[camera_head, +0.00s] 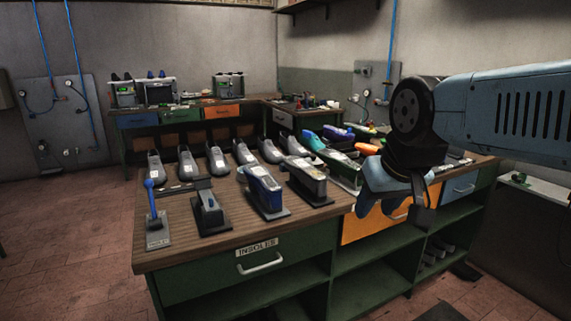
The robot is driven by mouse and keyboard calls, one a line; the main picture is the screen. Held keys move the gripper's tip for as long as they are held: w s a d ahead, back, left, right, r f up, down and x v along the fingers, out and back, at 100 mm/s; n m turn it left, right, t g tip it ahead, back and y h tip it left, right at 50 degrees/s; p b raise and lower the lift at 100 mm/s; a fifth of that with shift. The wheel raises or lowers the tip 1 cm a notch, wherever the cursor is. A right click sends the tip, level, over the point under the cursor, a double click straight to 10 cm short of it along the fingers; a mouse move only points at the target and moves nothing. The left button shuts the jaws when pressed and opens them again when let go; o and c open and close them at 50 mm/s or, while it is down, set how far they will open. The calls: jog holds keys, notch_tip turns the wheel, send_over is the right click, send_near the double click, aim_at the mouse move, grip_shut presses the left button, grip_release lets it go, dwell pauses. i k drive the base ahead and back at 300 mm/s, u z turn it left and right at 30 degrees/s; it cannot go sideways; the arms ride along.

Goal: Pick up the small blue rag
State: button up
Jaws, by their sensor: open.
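I cannot pick out a small blue rag with certainty in the head view. My gripper (394,210) hangs from the arm at the right, in front of the bench's orange drawer, with its jaws apart and nothing seen between them. It hides part of the bench's right side. A teal item (313,141) and a blue-purple item (338,133) lie among the things towards the back right of the bench, too small to tell what they are.
The wooden bench (153,258) carries several grey shoe forms, a blue-handled lever tool (153,212), a black press-like tool (209,211) and a blue block-shaped device (263,190). A back bench with machines stands behind. The tiled floor at left is clear.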

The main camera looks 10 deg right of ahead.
aim_at(282, 167)
jog(key=i, duration=1.25)
jog(key=z, duration=0.25)
jog(key=k, duration=1.25)
jog(key=u, duration=0.25)
jog(key=i, duration=0.75)
